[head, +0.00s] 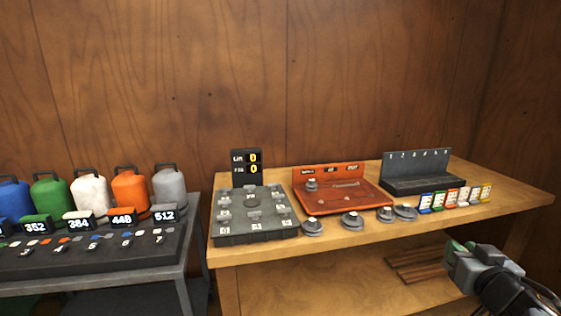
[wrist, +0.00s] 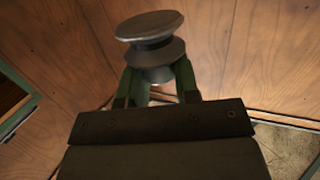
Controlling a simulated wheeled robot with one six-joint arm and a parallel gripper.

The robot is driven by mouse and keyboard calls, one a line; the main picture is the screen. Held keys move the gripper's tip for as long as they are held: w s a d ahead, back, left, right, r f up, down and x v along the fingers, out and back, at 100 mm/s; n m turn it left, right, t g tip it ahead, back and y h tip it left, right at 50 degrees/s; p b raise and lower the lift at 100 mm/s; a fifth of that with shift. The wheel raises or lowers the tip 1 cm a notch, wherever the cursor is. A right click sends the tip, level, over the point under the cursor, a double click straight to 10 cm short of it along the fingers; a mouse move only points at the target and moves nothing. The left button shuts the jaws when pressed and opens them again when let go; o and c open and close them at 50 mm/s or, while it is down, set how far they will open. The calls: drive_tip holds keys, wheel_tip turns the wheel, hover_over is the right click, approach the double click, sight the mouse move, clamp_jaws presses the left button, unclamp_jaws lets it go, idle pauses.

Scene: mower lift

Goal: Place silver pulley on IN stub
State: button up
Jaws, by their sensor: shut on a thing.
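My gripper (wrist: 155,80) is shut on a grey, silver-looking pulley (wrist: 151,38). The pulley has a wide flat top disc, a narrower waist and a second flange below; the green fingers grip it low down. In the head view my gripper (head: 462,247) is at the lower right, in front of the bench and apart from the orange tray. The held pulley cannot be made out there. The orange tray (head: 362,203) sits mid-bench, with a small grey piece (head: 311,185) at its back left. Its labels are too small to read, so I cannot tell which stub is IN.
Several grey pulleys, including one at the left (head: 312,228), line the bench's front edge. A grey keypad unit (head: 256,239) with a 0/0 display stands left. A dark numbered rack (head: 418,183) and coloured cards (head: 450,200) stand right. Coloured jugs fill a side table.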

drive_tip(key=w+a+f+m+h+p, duration=0.1)
drive_tip(key=w+a+f+p, duration=0.5)
drive_tip(key=w+f, duration=0.75)
drive_tip(key=a+f+n+y+p, duration=0.2)
drive_tip(key=a+f+n+y, duration=0.15)
drive_tip(key=a+f, duration=1.1)
drive_tip(key=s+a+f, duration=0.1)
drive_tip(key=s+f, duration=0.3)
drive_tip(key=s, duration=0.1)
drive_tip(key=shift+a+y, duration=0.25)
drive_tip(key=shift+y, duration=0.1)
drive_tip(key=shift+f+m, duration=0.1)
drive_tip(key=shift+m, duration=0.15)
